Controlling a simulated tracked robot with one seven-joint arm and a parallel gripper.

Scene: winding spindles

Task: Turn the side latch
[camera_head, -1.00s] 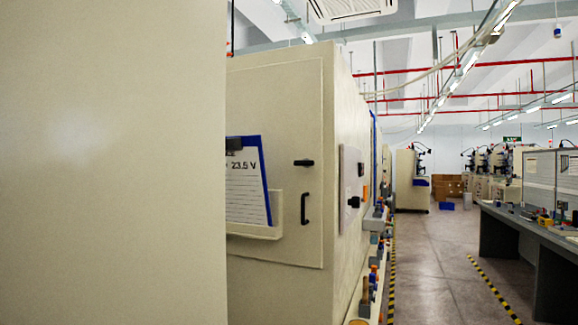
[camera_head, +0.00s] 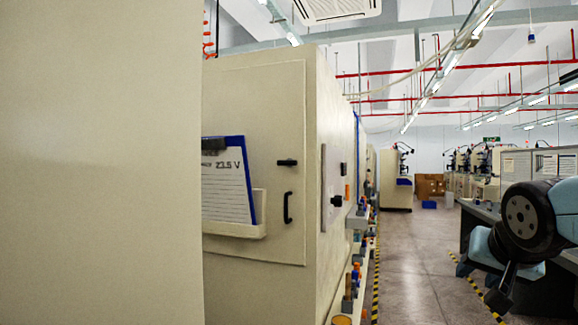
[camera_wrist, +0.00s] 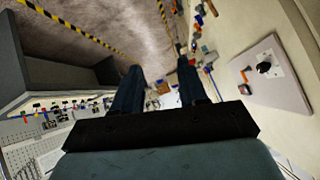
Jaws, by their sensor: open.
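The side latch is a small black knob (camera_head: 336,200) on a pale panel (camera_head: 326,190) on the right side of the beige cabinet (camera_head: 255,80). In the wrist view the knob (camera_wrist: 263,68) sits on the same panel (camera_wrist: 285,92), to the right of my gripper. My gripper (camera_wrist: 158,67) is open, with two dark fingers apart and nothing between them.
The cabinet's front has a black handle (camera_head: 287,207), a black latch (camera_head: 286,162) and a clipboard (camera_head: 228,180). A beige surface fills the left. Small parts line a ledge (camera_head: 345,298) beside the cabinet. A dark workbench (camera_head: 476,213) stands right. The aisle floor (camera_head: 412,260) is clear.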

